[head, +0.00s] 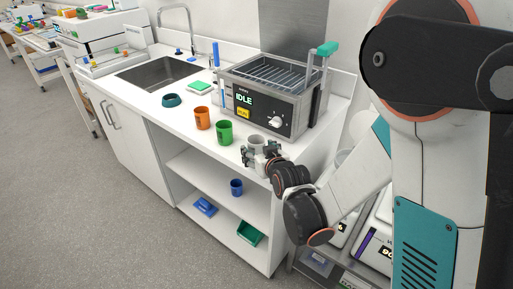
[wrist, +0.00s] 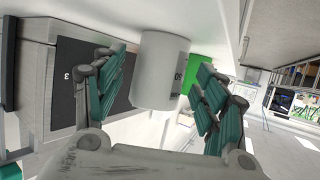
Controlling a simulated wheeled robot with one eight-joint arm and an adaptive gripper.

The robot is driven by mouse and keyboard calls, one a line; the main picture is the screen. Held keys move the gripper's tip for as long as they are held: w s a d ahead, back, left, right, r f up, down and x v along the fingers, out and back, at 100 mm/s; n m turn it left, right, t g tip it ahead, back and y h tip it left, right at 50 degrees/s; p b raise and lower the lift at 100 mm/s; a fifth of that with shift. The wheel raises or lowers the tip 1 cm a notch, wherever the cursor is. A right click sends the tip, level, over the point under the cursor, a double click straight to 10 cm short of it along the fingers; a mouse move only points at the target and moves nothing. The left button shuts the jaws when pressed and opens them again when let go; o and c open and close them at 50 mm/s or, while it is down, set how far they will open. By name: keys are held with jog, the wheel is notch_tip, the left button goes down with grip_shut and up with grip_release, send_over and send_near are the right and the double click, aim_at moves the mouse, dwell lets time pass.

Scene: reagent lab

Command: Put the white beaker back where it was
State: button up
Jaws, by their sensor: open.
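The white beaker (head: 257,141) stands on the white counter, to the right of the green beaker and in front of the grey bath. In the wrist view the white beaker (wrist: 162,72) is upright in the picture between my gripper's teal fingers, with a dark marking on its side. My gripper (head: 262,154) is at the counter's front edge, reaching toward the beaker. In the wrist view my gripper (wrist: 160,95) is open, with a finger on either side of the beaker. A gap shows between the fingers and the beaker.
A green beaker (head: 224,132) and an orange beaker (head: 202,118) stand left of the white one. The bath (head: 270,100) reads IDLE close behind. A teal dish (head: 172,100) and a sink (head: 160,73) lie farther left. A blue cup (head: 236,187) is on the shelf below.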

jog(key=p+v, duration=0.1)
jog(key=v, duration=0.8)
jog(key=shift+p, duration=0.35)
